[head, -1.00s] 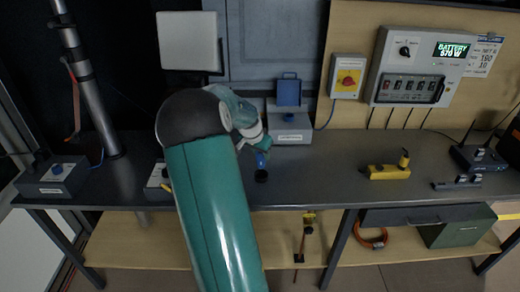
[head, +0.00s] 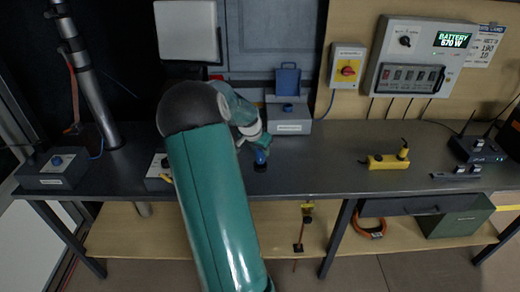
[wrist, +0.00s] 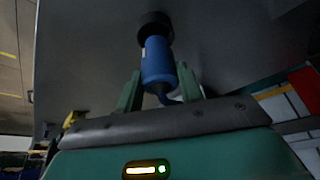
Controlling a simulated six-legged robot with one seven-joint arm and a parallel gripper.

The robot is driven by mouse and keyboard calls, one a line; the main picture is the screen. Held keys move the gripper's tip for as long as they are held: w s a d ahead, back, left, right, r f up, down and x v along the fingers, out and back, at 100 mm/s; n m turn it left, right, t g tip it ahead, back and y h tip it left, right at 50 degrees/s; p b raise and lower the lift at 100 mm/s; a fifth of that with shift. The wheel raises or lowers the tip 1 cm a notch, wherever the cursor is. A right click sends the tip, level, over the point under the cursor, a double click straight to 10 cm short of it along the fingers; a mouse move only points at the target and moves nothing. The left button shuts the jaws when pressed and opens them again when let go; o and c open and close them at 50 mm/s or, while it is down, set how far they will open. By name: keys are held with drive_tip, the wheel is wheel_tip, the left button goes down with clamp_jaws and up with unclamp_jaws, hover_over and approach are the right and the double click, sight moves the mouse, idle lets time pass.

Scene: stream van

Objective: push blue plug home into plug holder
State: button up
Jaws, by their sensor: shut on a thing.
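The blue plug (wrist: 157,65) is between the two green fingers of my gripper (wrist: 159,88) in the wrist view, and the gripper is shut on it. The plug's far end meets a round black piece (wrist: 155,26), which looks like the plug holder on the dark bench top. I cannot tell how deep the plug sits in it. In the head view the plug (head: 261,157) stands roughly upright over the black piece (head: 260,168), with my gripper (head: 259,149) around its upper part. A blue cable bends off the plug's near end.
Behind stands a grey box with a blue lid (head: 289,115). A yellow device (head: 389,161) lies to the right, with black radio gear (head: 477,149) beyond. Grey boxes (head: 53,168) stand left. The bench between plug and yellow device is clear.

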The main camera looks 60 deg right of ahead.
drive_tip(key=shift+f, duration=1.5)
drive_tip(key=o, duration=1.2)
drive_tip(key=shift+c, duration=0.2)
drive_tip(key=v, duration=1.3)
drive_tip(key=shift+r, duration=0.4)
